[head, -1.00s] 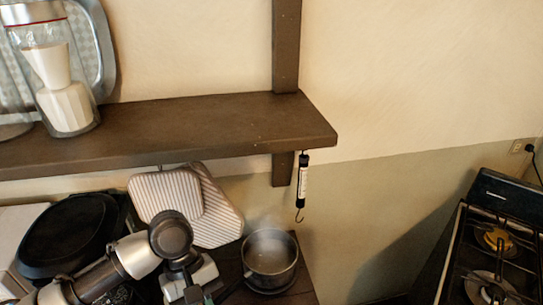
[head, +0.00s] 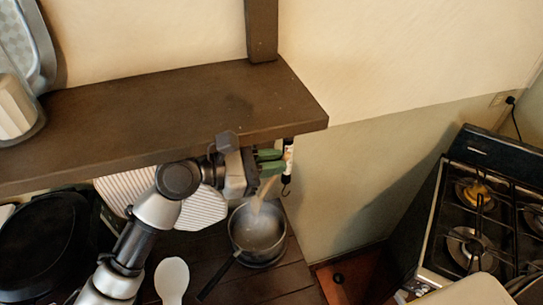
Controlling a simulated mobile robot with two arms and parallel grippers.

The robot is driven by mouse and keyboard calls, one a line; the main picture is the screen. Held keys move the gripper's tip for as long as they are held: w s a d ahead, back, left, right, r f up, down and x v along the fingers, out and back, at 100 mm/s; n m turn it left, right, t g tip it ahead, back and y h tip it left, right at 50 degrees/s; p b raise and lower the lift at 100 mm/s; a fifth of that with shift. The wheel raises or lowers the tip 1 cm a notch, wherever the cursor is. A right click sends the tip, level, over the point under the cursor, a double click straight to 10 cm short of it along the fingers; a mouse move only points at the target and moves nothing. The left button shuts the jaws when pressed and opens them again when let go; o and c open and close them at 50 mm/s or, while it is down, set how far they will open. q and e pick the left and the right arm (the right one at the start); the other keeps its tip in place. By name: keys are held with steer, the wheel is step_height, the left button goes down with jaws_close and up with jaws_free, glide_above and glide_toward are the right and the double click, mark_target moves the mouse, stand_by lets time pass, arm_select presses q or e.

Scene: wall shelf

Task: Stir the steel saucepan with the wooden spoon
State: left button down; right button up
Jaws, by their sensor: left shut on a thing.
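The steel saucepan (head: 240,246) stands on the dark counter below the shelf's right end. Its dark handle points to the lower left. My left gripper (head: 271,162) has green fingers and is above the pan, close to the shelf's front edge. It is shut on the wooden spoon (head: 264,189), which hangs tilted down from the fingers. The spoon's lower end is over or inside the pan's mouth; I cannot tell whether it touches the contents. My right gripper is not in view.
The brown wall shelf (head: 150,118) is right beside my left gripper. A hanging spring scale (head: 288,160) is just right of the fingers. A white spoon-shaped thing (head: 172,278) lies on the counter, left of the pan handle. A black pan (head: 42,245) is farther left; a gas stove (head: 480,215) stands right.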

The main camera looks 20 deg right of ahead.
mark_target(266, 188)
arm_select(q)
steer(key=shift+w, duration=0.1)
step_height(266, 188, down, 13)
steer(key=b, duration=0.9)
steer(key=shift+w, duration=0.2)
stand_by(0.5)
steer(key=shift+d, duration=0.1)
